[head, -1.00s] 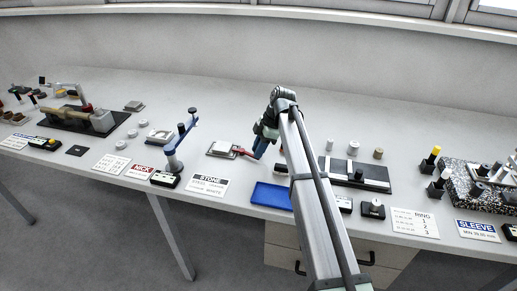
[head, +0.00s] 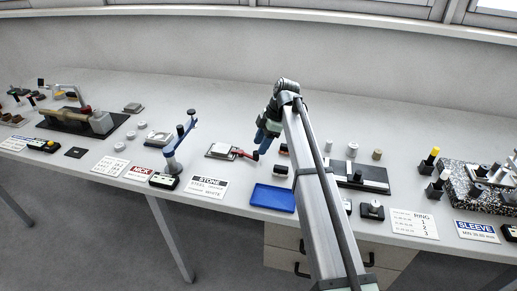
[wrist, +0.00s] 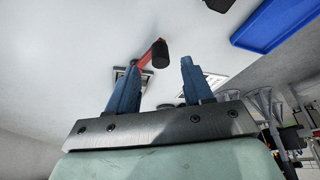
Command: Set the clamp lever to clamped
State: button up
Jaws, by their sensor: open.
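The clamp lever (head: 243,153) is a red arm with a dark knob at its right end, joined to a small plate with a pale block (head: 221,150) on the bench. In the wrist view the red lever (wrist: 146,53) and its black knob (wrist: 160,54) show beyond my fingertips, in the gap between them, closer to the left finger. My gripper (head: 262,141) has blue fingers, open and empty, just above and right of the knob in the head view. The fingers (wrist: 161,64) are spread wide in the wrist view. I cannot tell whether one touches the knob.
A blue tray (head: 272,198) lies in front of the lever. A blue upright stand (head: 175,150) is to the left, behind a white STONE card (head: 209,186). A black fixture (head: 362,176) is right of my arm. The bench behind the lever is clear.

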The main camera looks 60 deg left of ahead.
jog(key=v, duration=1)
jog(key=shift+r, duration=0.3)
jog(key=shift+w, duration=0.1)
